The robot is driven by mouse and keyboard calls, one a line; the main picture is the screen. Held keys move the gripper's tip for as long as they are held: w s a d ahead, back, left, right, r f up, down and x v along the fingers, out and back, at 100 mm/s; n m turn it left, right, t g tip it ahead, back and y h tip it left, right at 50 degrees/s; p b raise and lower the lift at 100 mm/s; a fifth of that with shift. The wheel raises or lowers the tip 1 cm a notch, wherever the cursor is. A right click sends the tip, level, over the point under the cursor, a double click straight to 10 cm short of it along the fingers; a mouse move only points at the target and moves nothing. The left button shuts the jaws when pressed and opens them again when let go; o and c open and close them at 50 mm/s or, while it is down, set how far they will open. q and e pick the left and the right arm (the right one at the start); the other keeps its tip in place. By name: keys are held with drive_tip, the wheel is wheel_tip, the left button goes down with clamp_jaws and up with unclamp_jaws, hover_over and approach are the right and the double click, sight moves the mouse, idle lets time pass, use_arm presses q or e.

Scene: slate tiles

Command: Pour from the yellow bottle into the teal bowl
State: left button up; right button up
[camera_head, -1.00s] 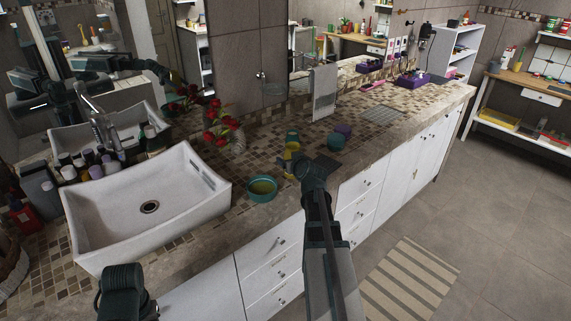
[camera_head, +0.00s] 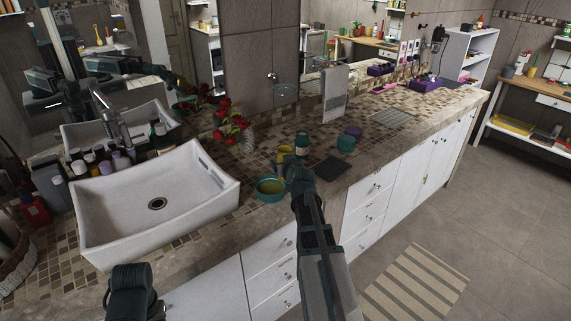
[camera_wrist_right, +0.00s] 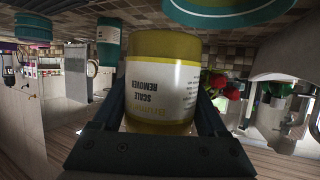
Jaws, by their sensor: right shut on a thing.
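The yellow bottle (camera_wrist_right: 162,85), with a white label reading "scale remover", is gripped between the fingers of my right gripper (camera_wrist_right: 160,112). In the head view the bottle (camera_head: 284,153) shows just beyond that gripper (camera_head: 291,169), partly hidden by it. Its label is upside down in the wrist view; I cannot tell its exact tilt. The teal bowl (camera_head: 270,195) stands on the counter near its front edge, just left of the right gripper. Its inside looks yellowish. Part of the bowl (camera_wrist_right: 238,12) shows at the wrist view's top edge.
A teal container (camera_head: 302,140) stands behind my right gripper, another (camera_head: 345,144) beside a purple one (camera_head: 354,131) to the right. A dark mat (camera_head: 331,168) lies right of the gripper. A white sink (camera_head: 155,200) and red flowers (camera_head: 232,125) are left of it.

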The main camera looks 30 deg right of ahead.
drive_tip(key=shift+s+d+r+n+g+h+p, duration=0.35)
drive_tip(key=shift+s+d+n+g+p, duration=0.15)
drive_tip(key=shift+n+p, duration=0.3)
drive_tip(key=shift+s+d+f+n+g+h, duration=0.35)
drive_tip(key=shift+d+n+h, duration=0.1)
drive_tip(key=shift+d+n, duration=0.15)
idle(0.4)
drive_tip(key=shift+s+d+f+n+g+h+b, duration=0.15)
drive_tip(key=shift+f+n+g+h+b, duration=0.1)
drive_tip(key=shift+f+b, duration=0.3)
drive_tip(key=shift+s+d+f+n+g+h+b, duration=0.1)
drive_tip(key=shift+f+n+h+b, duration=0.15)
drive_tip(key=shift+f+b, duration=0.3)
idle(0.4)
drive_tip(key=shift+s+d+f+n+g+h, duration=0.15)
drive_tip(key=shift+d+f+n+g+h, duration=0.15)
drive_tip(key=shift+f+n, duration=0.2)
drive_tip(key=shift+s+d+n+g+h+b, duration=0.2)
drive_tip(key=shift+n+h+b, duration=0.1)
drive_tip(key=shift+n, duration=0.1)
drive_tip(key=shift+s+d+n+g+h+b, duration=0.1)
drive_tip(key=shift+n+g+h+b, duration=0.1)
drive_tip(key=shift+n+h+b, duration=0.15)
drive_tip(key=shift+f+n, duration=0.1)
drive_tip(key=shift+n, duration=0.15)
drive_tip(key=shift+d+h, duration=0.1)
drive_tip(key=shift+h, duration=0.15)
drive_tip(key=shift+s+n+g+h+b, duration=0.1)
drive_tip(key=shift+n+g+h+b, duration=0.2)
drive_tip(key=shift+n+g+b, duration=0.15)
